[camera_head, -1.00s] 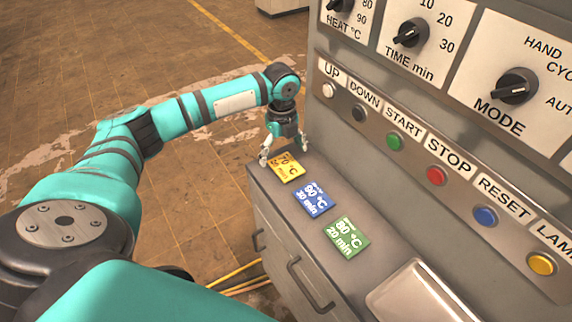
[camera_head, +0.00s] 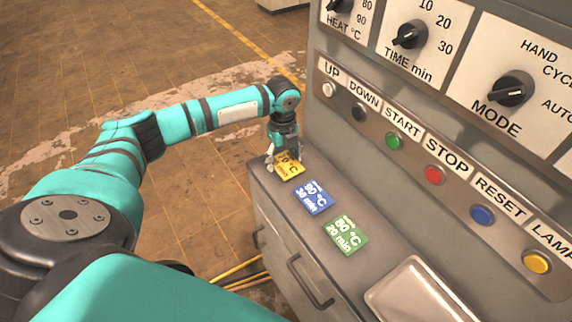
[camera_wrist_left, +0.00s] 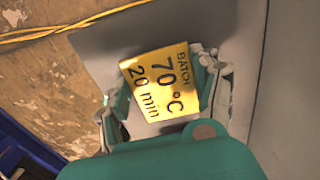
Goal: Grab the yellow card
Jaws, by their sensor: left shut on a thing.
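The yellow card (camera_head: 290,169) is at the far end of the grey ledge in the head view. It reads "BATCH 70 °C 20 min" in the left wrist view (camera_wrist_left: 160,82). My left gripper (camera_head: 283,158) is at the card's far edge, shut on it. In the left wrist view my left gripper's fingers (camera_wrist_left: 162,95) stand on either side of the card. From these views I cannot tell whether the card is clear of the ledge. My right gripper is not in view.
A blue card (camera_head: 314,198) and a green card (camera_head: 345,236) lie on the ledge (camera_head: 385,262) nearer me. A metal tray (camera_head: 420,295) is at the near end. The control panel (camera_head: 425,150) with knobs and buttons rises along the right side. Yellow cables (camera_wrist_left: 90,20) run on the floor.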

